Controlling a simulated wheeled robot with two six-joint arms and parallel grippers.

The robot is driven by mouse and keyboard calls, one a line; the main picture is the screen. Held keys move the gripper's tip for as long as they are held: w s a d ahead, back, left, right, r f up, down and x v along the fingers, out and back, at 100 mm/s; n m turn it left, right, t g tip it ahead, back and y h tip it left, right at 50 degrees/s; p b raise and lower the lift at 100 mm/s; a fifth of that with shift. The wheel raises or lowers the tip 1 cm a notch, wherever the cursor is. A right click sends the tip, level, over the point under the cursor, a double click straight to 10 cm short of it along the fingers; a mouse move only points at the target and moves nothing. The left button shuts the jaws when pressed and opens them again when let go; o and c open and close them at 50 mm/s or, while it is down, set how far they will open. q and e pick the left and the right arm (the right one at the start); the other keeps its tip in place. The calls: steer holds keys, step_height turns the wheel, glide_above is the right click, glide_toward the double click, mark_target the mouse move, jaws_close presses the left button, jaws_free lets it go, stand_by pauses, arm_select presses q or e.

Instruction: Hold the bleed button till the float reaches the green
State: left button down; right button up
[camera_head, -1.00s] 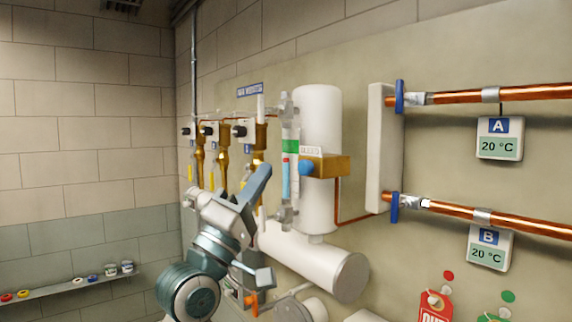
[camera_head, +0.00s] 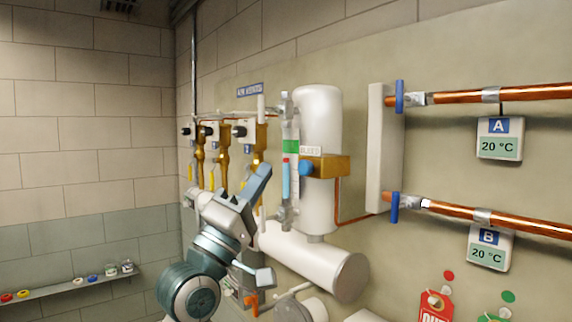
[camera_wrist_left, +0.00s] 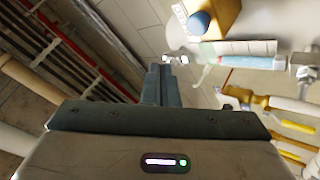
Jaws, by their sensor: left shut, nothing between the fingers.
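The blue bleed button (camera_head: 306,168) sits on a brass block (camera_head: 328,167) under a small label that seems to read BLEED. Left of it stands an upright sight tube with a green band (camera_head: 291,146), a small red float (camera_head: 286,160) just below the band, and light blue liquid (camera_head: 286,182) beneath. My left gripper (camera_head: 265,169) is shut and empty, its tips left of the tube in the picture and apart from the button. In the left wrist view, the shut fingers (camera_wrist_left: 160,70) point up toward the tube and the blue button (camera_wrist_left: 199,22). My right gripper is out of view.
A white cylinder (camera_head: 318,110) stands behind the block, with a horizontal white tank (camera_head: 315,262) below. Brass valves (camera_head: 222,150) are left of the tube. Copper pipes with blue handles (camera_head: 399,97) and gauges A (camera_head: 499,138) and B (camera_head: 489,246) are right. A shelf (camera_head: 60,288) is at left.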

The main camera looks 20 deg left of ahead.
mark_target(306, 168)
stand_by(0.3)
arm_select(q)
steer(key=s+a+m+h+b, duration=0.1)
steer(key=m, duration=0.6)
steer(key=s+m+b, duration=0.1)
steer(key=m, duration=0.6)
steer(key=s+a+m+g+h+b, duration=0.1)
steer(key=m+b, duration=0.1)
steer(key=m, duration=0.4)
steer(key=shift+a+m+h, duration=0.3)
steer(key=shift+a+m, duration=0.05)
steer(key=shift+m, duration=0.05)
steer(key=shift+w+d, duration=0.1)
steer(key=w+d+b, duration=0.2)
steer(key=w+d, duration=0.3)
steer(key=w, duration=0.2)
steer(key=shift+d, duration=0.15)
steer(key=shift+b, duration=0.35)
stand_by(0.8)
